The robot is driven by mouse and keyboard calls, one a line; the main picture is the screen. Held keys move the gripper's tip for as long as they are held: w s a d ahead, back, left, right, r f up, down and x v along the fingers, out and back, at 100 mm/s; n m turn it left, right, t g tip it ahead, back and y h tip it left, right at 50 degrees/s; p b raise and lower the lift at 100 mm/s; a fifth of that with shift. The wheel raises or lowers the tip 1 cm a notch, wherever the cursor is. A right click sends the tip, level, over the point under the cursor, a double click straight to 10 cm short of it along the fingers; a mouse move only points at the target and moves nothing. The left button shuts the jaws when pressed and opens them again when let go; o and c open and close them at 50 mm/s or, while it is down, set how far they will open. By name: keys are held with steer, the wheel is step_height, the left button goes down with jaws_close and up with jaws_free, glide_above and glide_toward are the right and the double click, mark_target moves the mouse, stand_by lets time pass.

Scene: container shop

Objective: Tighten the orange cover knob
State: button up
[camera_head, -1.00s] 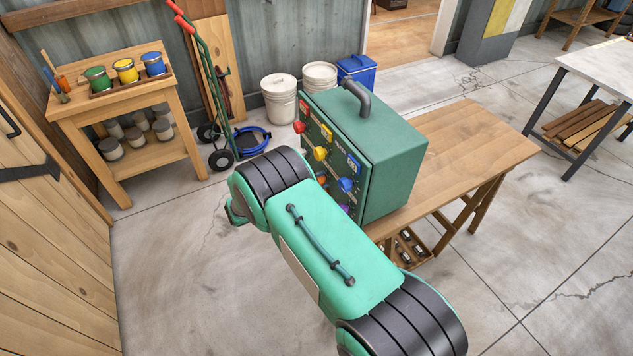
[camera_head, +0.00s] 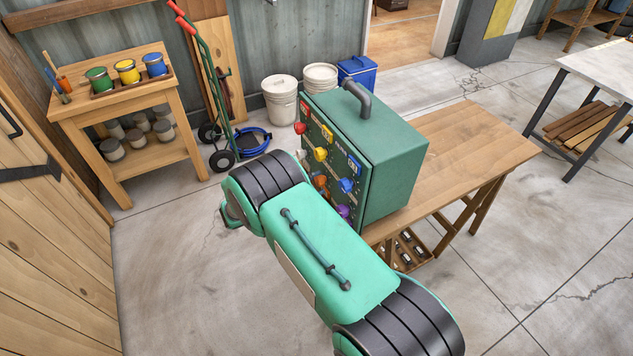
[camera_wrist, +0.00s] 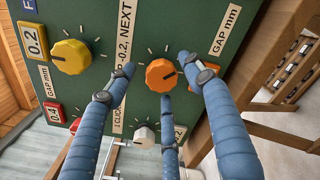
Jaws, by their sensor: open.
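The orange cover knob (camera_wrist: 161,75) is a round knob with a dark pointer mark on the panel of the green box. In the wrist view it sits between the blue fingers of my gripper (camera_wrist: 157,78). The fingers are open and spread around the knob, one to its left, one to its right and one below. I cannot tell whether any fingertip touches it. In the head view the orange knob (camera_head: 320,183) shows low on the front of the green box (camera_head: 400,165), just beyond my arm, which hides the gripper.
A yellow knob (camera_wrist: 71,56) is left of the orange one, and a white knob (camera_wrist: 144,138) is below, close to the fingers. The box stands on a wooden bench (camera_head: 470,130), whose right part is clear. A rack of small parts (camera_head: 408,250) is under the bench.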

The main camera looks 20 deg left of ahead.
steer(key=v, duration=1)
steer(key=shift+r, duration=0.15)
